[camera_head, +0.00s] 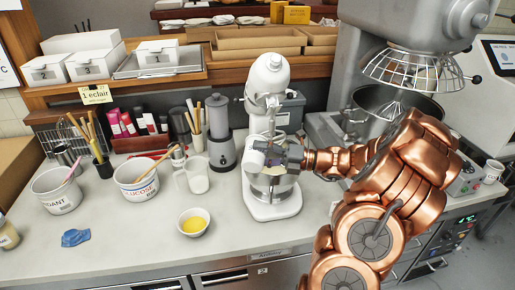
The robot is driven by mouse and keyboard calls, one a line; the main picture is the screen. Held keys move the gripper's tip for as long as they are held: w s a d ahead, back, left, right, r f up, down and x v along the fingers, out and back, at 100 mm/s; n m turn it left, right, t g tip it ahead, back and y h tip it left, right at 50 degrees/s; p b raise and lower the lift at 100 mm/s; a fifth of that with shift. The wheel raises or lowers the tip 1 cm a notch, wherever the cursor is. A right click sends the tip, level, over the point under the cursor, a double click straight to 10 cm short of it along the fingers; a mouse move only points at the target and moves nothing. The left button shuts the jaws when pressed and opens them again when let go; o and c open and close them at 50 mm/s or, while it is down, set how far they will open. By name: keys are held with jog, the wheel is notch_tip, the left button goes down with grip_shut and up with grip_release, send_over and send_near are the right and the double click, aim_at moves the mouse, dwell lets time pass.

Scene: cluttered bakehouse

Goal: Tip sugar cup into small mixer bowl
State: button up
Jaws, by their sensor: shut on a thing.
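The small white stand mixer (270,80) stands on the counter, with its steel bowl (272,187) under the head. My copper arm reaches in from the right, and my gripper (279,157) is at the mixer, just above the bowl. The gripper is shut on a small pale cup (259,146), which I take for the sugar cup. The fingers and the mixer partly hide the cup. I cannot tell its exact tilt or see its contents, and the inside of the bowl is mostly hidden.
A large mixer (410,45) stands right. The front counter is mostly clear.

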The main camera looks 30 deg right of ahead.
jog(key=n, duration=0.1)
jog(key=r+n, duration=0.1)
jog(key=n, duration=0.1)
jog(key=shift+s, duration=0.3)
jog(key=n, duration=0.3)
jog(key=shift+d+f+n, duration=0.1)
jog(key=shift+f+n, duration=0.05)
jog(key=shift+n, duration=0.45)
jog(key=shift+f+n+b, duration=0.2)
jog(key=shift+n+b, duration=0.1)
jog(key=shift+b, duration=0.8)
jog(key=n+b, duration=0.1)
jog(key=b, duration=0.4)
jog(key=shift+w+f+n, duration=0.1)
jog(key=shift+n, duration=0.3)
jog(key=shift+d+n+b, duration=0.1)
jog(key=shift+n+b, duration=0.2)
jog(key=shift+b, duration=0.75)
